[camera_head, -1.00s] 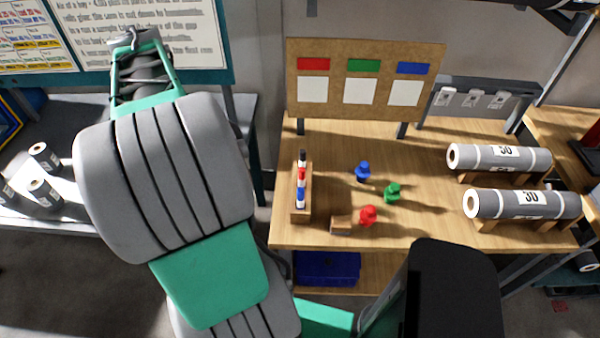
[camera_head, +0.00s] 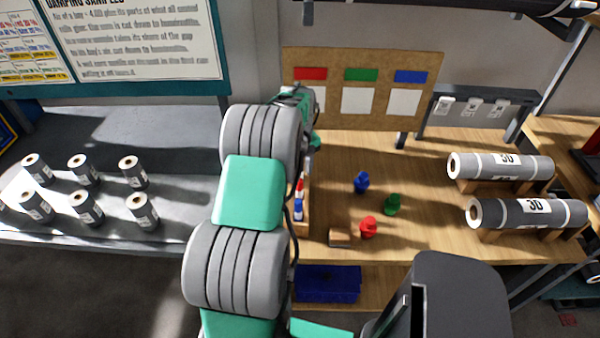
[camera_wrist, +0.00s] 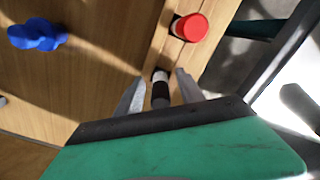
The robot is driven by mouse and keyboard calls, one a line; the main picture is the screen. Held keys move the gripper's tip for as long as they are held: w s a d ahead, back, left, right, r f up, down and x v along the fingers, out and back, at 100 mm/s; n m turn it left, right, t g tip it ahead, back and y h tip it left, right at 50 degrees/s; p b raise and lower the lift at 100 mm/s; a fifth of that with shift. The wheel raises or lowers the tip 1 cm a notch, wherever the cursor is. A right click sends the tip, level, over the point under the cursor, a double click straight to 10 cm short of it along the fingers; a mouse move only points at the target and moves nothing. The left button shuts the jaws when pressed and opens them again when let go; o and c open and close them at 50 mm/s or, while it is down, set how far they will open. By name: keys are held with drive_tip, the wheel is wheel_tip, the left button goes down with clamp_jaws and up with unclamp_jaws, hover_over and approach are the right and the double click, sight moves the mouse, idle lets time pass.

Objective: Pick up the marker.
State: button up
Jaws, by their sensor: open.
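A wooden holder (camera_head: 303,222) stands on the left of the workbench, mostly behind my arm in the head view. A red marker (camera_head: 301,185) and a blue marker (camera_head: 298,209) show in it. In the wrist view, my gripper (camera_wrist: 160,77) is open, its two grey fingers on either side of a black marker (camera_wrist: 160,93) with a whitish band. I cannot tell whether the fingers touch it. The red marker's round cap (camera_wrist: 190,27) shows beyond the right finger, at the holder. In the head view my arm hides the black marker and the gripper.
Blue (camera_head: 361,182), green (camera_head: 392,204) and red (camera_head: 368,227) pegs and a small wooden block (camera_head: 340,237) stand on the bench. Large grey rolls (camera_head: 500,166) lie at the right. A label board (camera_head: 330,115) stands behind. Small rolls (camera_head: 83,170) stand on the left table.

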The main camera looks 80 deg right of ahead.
clamp_jaws()
idle(0.4)
drive_tip(key=shift+r, duration=0.1)
wheel_tip(320, 180, up, 10)
drive_tip(key=shift+f+b, duration=0.1)
drive_tip(key=shift+b, duration=0.85)
drive_tip(key=c, duration=0.6)
unclamp_jaws()
drive_tip(key=shift+c, duration=0.2)
clamp_jaws()
wheel_tip(320, 180, up, 7)
drive_tip(key=p, duration=0.5)
